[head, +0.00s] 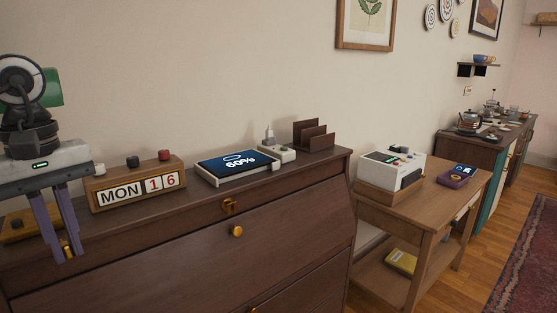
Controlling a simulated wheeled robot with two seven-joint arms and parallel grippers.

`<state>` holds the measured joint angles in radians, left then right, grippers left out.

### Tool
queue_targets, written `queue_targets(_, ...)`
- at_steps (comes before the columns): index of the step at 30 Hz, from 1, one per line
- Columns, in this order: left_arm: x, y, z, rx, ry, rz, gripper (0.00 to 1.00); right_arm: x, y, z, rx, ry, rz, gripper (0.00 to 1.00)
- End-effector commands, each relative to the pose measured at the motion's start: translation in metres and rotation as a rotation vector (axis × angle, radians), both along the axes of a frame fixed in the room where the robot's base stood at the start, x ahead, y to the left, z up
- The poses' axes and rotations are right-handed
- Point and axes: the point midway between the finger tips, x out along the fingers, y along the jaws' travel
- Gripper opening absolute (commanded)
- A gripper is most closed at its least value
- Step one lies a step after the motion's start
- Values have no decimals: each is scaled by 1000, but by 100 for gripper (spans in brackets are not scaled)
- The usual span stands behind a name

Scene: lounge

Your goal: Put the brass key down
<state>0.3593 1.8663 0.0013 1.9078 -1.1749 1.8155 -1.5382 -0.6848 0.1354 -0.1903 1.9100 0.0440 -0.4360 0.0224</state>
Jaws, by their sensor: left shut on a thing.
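My left gripper (68,254) is at the left edge, fingers pointing down in front of the dark wooden desk (165,240). It is shut on a small brass-coloured thing, the brass key (66,249), which shows only as a speck between the fingertips. Most of the key is hidden by the fingers. I cannot tell whether it touches the desk. My right gripper is not in view.
A block calendar (137,187) stands just right of the gripper. A tablet on a charging dock (237,164) and a letter rack (314,134) stand further right. Bare desk top lies along the front. A side table (400,211) stands beyond.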

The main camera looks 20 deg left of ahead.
Motion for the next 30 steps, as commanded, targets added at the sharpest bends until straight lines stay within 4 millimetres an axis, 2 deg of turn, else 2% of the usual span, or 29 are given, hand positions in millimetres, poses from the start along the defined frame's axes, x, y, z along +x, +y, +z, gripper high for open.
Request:
queue_targets(14, 1, -12, -62, 4, 7, -134, 0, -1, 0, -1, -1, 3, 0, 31)
queue_targets(18, 6, -25, -83, -4, -1, -206, 0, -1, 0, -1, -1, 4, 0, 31)
queue_targets(26, 13, -45, -107, -6, -2, -308, 0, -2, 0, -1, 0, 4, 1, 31)
queue_targets(30, 19, -63, -124, -6, -4, -393, 0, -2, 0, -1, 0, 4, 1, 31)
